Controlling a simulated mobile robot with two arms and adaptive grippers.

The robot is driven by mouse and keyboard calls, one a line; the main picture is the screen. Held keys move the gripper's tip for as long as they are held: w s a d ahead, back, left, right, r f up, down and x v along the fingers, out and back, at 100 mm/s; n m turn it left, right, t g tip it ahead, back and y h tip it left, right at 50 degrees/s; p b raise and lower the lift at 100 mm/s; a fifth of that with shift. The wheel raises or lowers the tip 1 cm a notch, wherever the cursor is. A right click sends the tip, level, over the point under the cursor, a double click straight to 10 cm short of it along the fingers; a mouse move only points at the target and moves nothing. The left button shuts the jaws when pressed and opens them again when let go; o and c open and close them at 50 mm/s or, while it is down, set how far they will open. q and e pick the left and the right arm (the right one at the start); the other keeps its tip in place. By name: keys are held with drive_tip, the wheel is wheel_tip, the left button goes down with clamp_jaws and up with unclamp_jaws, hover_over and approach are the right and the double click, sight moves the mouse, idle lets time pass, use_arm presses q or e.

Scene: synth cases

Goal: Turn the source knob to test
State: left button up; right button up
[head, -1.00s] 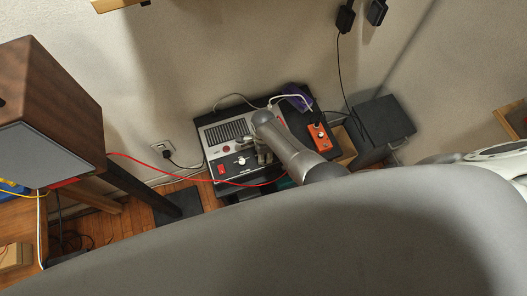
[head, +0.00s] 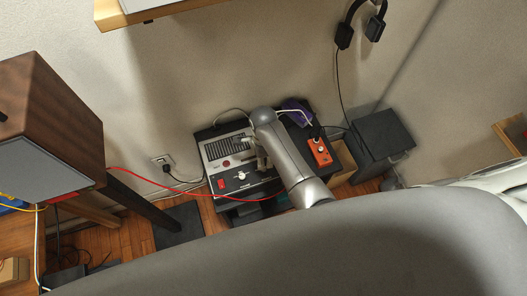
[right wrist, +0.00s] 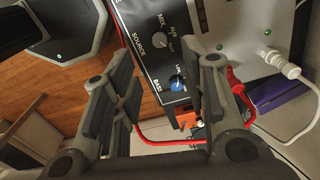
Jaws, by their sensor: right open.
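The source knob (right wrist: 131,39) is a small grey knob on a black panel in the right wrist view. "SOURCE" is printed below it, and "MIX" and "AUX" beside it; another small label is hard to read. Its pointer is too small to read. A blue knob (right wrist: 177,85) sits further along the same panel. My right gripper (right wrist: 168,80) is open and empty, its fingers on either side of the view with the panel beyond and between them. In the head view my right gripper (head: 260,158) is over the grey and black device (head: 213,156). My left gripper is not in view.
An orange box (head: 320,151) and a purple item (head: 295,104) lie right of the gripper. A red cable (head: 150,181) crosses in front of the device. A wooden speaker (head: 50,110) stands left, a black box (head: 380,140) right. A white plug (right wrist: 275,60) sticks out nearby.

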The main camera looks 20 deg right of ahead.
wheel_tip(320, 180, up, 3)
idle(0.3)
idle(0.4)
